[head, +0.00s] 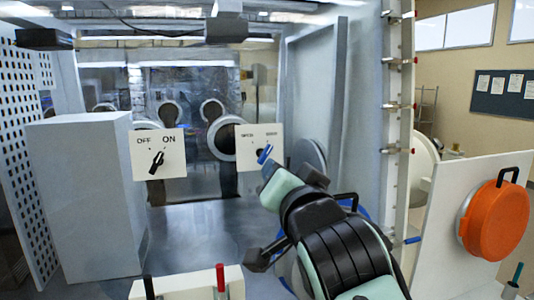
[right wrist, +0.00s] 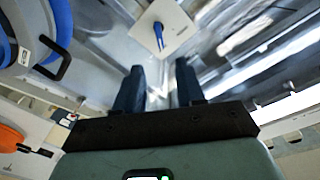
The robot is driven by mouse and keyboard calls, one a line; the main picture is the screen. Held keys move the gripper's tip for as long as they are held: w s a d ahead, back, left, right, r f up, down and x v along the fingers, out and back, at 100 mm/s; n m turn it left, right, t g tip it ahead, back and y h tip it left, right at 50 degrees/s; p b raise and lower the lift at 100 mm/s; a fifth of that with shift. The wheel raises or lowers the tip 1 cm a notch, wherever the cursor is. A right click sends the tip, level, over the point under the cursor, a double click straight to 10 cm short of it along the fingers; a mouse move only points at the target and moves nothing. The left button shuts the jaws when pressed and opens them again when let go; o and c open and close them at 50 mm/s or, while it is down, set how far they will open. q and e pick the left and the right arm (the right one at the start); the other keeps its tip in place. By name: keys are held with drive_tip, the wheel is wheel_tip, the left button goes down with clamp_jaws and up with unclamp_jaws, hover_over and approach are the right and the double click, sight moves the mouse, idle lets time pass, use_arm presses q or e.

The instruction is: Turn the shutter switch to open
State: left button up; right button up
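The shutter switch is a white panel (head: 252,138) with a blue lever knob (head: 265,154), inside the glovebox at the centre. Its two small labels are too blurred to read surely. The knob tilts, upper end to the right. In the right wrist view the knob (right wrist: 158,35) lies ahead of the fingertips, apart from them. My right gripper (right wrist: 157,78) is open and empty, with two dark fingers. In the head view my right arm comes from the lower right, its pale green hand (head: 283,186) just below the panel; its fingertips are hidden there. My left gripper is not in view.
A second white panel (head: 158,153) marked OFF and ON, with a black knob, stands to the left. A grey box (head: 85,200) stands at the left. An orange round cover (head: 495,220) is on a white board at the right. Black and red upright handles stand in front.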

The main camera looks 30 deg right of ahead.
sight(266, 155)
drive_tip(key=p+x, duration=0.3)
drive_tip(key=x, duration=0.7)
drive_tip(key=shift+w+d+r+p, duration=0.15)
drive_tip(key=shift+w+p, duration=0.1)
drive_tip(key=shift+p, duration=0.1)
drive_tip(key=shift+x, duration=0.75)
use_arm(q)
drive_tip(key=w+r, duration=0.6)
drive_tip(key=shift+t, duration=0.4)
use_arm(e)
drive_tip(key=shift+f, duration=0.25)
clamp_jaws()
